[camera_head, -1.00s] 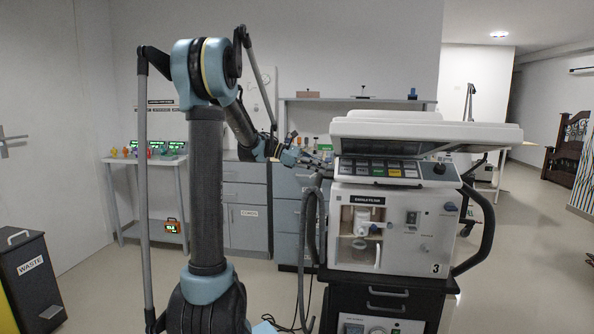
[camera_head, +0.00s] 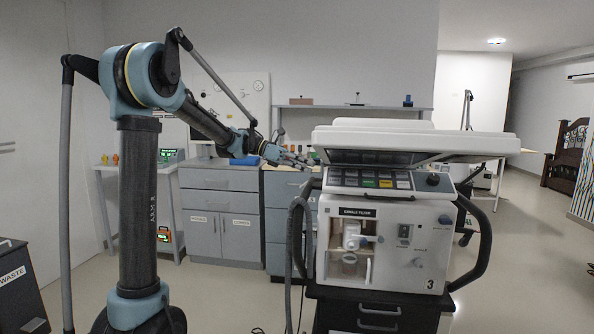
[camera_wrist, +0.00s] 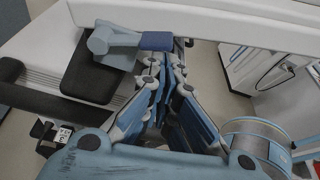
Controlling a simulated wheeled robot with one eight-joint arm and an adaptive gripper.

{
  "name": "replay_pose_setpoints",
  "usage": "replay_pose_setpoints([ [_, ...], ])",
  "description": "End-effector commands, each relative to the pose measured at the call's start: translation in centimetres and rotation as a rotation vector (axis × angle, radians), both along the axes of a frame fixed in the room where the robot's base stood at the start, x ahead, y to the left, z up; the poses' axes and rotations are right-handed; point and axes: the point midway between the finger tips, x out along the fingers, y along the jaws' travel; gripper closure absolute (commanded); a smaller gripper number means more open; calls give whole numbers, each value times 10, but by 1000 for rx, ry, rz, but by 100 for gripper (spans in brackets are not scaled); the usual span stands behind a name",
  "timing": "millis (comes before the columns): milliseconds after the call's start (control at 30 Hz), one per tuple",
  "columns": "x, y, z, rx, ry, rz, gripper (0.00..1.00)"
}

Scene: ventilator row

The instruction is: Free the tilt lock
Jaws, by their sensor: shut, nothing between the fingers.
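The ventilator (camera_head: 385,240) marked 3 stands right of centre in the head view, with its screen (camera_head: 425,135) folded nearly flat on top. In the wrist view a blue-grey lever (camera_wrist: 112,45) with a dark blue end (camera_wrist: 156,41) sits under the pale screen edge; it looks like the tilt lock. My gripper (camera_wrist: 165,66) is shut and empty, its fingertips just below the dark blue end; I cannot tell whether they touch it. In the head view my gripper (camera_head: 308,161) is at the left side of the screen; the lever cannot be made out there.
A dark block (camera_wrist: 92,72) lies beside the lever. A hose (camera_head: 297,230) hangs down the ventilator's left side. Grey cabinets (camera_head: 222,205) and a shelf (camera_head: 355,107) stand behind. A waste bin (camera_head: 15,280) is at the left.

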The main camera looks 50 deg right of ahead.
Motion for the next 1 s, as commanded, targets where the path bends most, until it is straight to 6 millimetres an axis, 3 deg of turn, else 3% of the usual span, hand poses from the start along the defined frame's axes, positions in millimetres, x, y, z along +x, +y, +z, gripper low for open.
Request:
replay_pose_setpoints([
  [1000,-6,-4,18,-3,2,-11,100],
])
